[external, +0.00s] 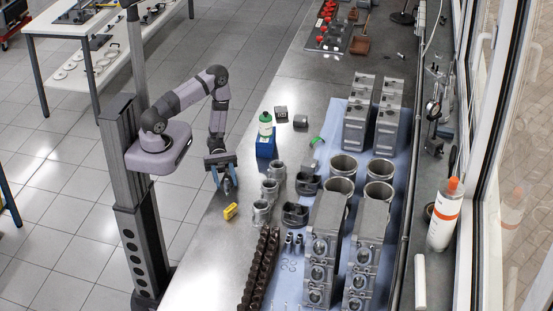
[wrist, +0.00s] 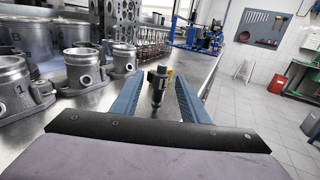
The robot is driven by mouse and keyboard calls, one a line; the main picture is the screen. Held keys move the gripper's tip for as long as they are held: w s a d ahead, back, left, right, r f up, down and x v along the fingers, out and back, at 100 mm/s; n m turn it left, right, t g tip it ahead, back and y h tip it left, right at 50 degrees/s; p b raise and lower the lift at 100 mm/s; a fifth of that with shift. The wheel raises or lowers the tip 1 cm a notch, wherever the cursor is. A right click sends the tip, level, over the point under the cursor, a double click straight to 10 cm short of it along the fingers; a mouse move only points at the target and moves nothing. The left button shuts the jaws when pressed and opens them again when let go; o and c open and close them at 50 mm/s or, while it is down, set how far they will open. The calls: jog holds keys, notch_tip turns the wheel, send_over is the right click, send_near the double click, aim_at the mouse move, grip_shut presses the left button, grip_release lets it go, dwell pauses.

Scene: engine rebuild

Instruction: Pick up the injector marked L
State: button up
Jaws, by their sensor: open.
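My gripper (external: 225,181) hangs over the near left part of the bench, its two blue fingers apart. In the wrist view the open fingers (wrist: 160,97) point forward along the bench. A small dark part with a pale band (wrist: 157,88), which looks like an injector, stands between them; I cannot tell whether it touches either finger. In the external view a dark shape shows between the fingers (external: 228,186). No letter L can be read on it. Small dark fittings (external: 293,239) stand farther along the bench, too small to identify.
A yellow block (external: 231,211) lies just beyond my fingers. Engine blocks (external: 328,245) are farther right.

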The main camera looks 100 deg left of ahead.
jog(key=shift+x, duration=1.15)
jog(key=c, duration=1)
jog(key=shift+r, duration=0.1)
jog(key=shift+r+b, duration=0.35)
jog(key=shift+r, duration=4.55)
grip_shut()
